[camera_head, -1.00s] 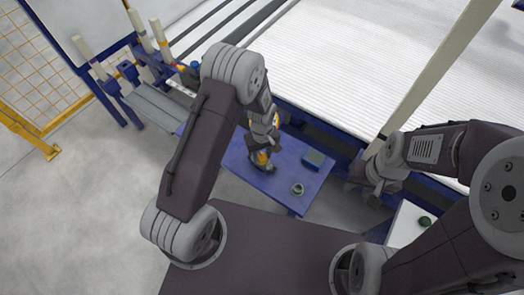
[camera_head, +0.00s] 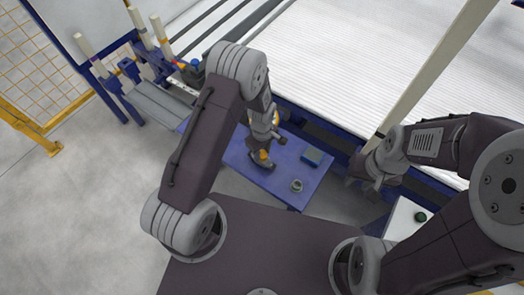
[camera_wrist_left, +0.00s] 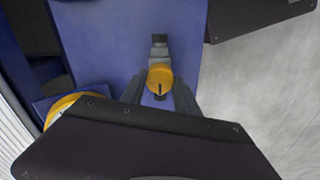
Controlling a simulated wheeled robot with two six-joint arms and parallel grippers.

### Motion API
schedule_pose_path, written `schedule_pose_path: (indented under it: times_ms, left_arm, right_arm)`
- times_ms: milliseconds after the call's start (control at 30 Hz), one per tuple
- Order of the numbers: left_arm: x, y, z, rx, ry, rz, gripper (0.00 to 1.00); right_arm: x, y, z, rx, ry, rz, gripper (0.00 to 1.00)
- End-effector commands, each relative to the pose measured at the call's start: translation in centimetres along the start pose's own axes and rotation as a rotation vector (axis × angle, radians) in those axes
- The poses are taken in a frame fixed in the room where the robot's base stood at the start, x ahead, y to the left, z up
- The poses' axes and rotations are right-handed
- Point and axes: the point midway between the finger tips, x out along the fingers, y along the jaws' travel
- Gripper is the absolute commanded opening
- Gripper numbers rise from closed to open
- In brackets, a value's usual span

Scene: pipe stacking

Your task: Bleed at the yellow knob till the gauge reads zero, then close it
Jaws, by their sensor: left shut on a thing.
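The yellow knob (camera_wrist_left: 160,76) sits at the middle of the left wrist view, on a dark grey fitting above the blue table. It has a dark slot or mark on its face. My left gripper (camera_wrist_left: 159,98) has its fingers on either side of the knob and is shut on it. In the head view my left gripper (camera_head: 266,148) is over the blue table, with a bit of yellow at its tip. A yellow-rimmed round part (camera_wrist_left: 62,106), perhaps the gauge, is partly covered by my gripper body; no reading shows. My right gripper (camera_head: 365,178) is beside an upright beige post, its jaws unclear.
The blue table (camera_head: 300,200) carries a small blue box (camera_head: 312,157) and a small pale ring-like part (camera_head: 296,185). A beige post (camera_head: 425,85) stands near my right arm. A white ribbed conveyor (camera_head: 350,50) lies behind. Grey floor is open at left.

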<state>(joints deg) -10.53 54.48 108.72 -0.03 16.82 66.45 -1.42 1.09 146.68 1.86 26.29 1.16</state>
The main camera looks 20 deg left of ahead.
Motion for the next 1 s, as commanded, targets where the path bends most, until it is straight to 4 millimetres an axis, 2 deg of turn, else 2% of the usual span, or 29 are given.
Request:
schedule_pose_path:
  times_ms: [167, 200, 267, 300, 567, 633, 900, 1000]
  left_arm:
    - [-0.1, 0.1, -0.1, -0.004, 0.001, 0.003, 0.0]
    - [-0.1, 0.1, -0.1, -0.004, 0.001, 0.003, 0.4]
    - [-0.1, 0.1, -0.1, -0.003, 0.001, 0.003, 0.56]
    - [0.0, 0.1, -0.1, -0.003, 0.001, 0.002, 0.59]
    - [-0.1, 0.0, 0.0, -0.001, 0.0, 0.001, 0.59]
    - [-0.7, 0.1, 0.0, -0.001, 0.001, 0.002, 0.59]
    - [-6.6, 0.1, -0.1, -0.002, 0.002, 0.004, 0.59]
    - [-8.1, 0.1, -0.1, -0.002, 0.001, 0.004, 0.59]
  right_arm:
    - [0.0, 0.0, 0.0, 0.0, 0.0, 0.0, 0.36]
    - [0.0, 0.0, 0.0, 0.0, 0.0, 0.0, 0.36]
    - [0.0, 0.0, 0.0, 0.0, 0.0, 0.0, 0.36]
    - [0.0, 0.0, 0.0, 0.0, 0.0, 0.0, 0.36]
    - [0.0, 0.0, 0.0, 0.0, 0.0, 0.0, 0.36]
    - [-0.3, 0.0, 0.0, 0.0, 0.0, 0.0, 0.36]
    - [-1.9, 0.0, -0.2, 0.0, 0.0, 0.0, 0.36]
    - [-2.2, 0.0, -0.2, 0.0, 0.0, 0.0, 0.36]
